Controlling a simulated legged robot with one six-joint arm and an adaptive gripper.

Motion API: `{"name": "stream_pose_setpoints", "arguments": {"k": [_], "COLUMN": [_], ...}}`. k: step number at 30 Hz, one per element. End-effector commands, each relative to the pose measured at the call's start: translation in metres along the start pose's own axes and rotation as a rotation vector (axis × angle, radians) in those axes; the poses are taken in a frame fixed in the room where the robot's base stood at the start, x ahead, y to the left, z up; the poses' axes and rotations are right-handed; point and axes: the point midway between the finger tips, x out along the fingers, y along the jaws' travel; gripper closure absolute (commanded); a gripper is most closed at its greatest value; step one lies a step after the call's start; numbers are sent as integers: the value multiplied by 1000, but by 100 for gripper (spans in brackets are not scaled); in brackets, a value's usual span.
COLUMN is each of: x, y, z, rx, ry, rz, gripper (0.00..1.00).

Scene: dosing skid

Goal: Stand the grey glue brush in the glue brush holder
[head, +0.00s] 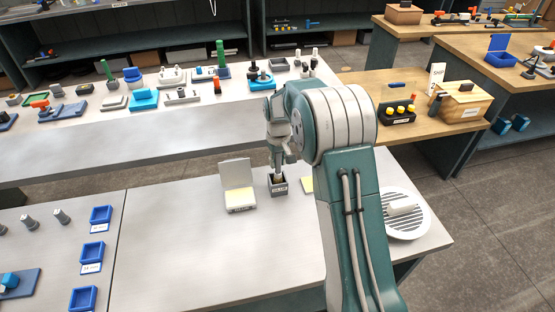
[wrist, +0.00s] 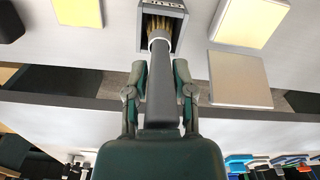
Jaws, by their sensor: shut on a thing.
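The grey glue brush (wrist: 161,90) runs straight out from my gripper (wrist: 160,78) in the wrist view, its handle between the two fingers. Its tan bristles (wrist: 158,24) point away from me and show within the open mouth of the holder. The glue brush holder (wrist: 179,8) is a grey square box with a label; in the head view the holder (head: 278,187) stands on the light table. My gripper (head: 277,158) is right above it, shut on the brush and pointing down. How deep the bristles sit is hidden.
A white open-lidded box (head: 239,190) with a yellow pad stands left of the holder. A yellow pad (head: 307,185) lies to its right, partly behind my arm. A round slatted dish (head: 412,226) with a white roll is further right. The table front is clear.

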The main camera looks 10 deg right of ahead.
Motion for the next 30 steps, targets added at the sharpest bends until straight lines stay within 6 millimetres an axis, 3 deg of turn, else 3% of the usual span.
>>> {"name": "stream_pose_setpoints", "arguments": {"k": [23,24,26,30], "x": [17,17,16,16], "y": [0,0,0,0], "z": [0,0,0,0], "rx": [0,0,0,0], "ry": [-1,0,0,0], "rz": [0,0,0,0], "gripper": [100,54,27,27]}}
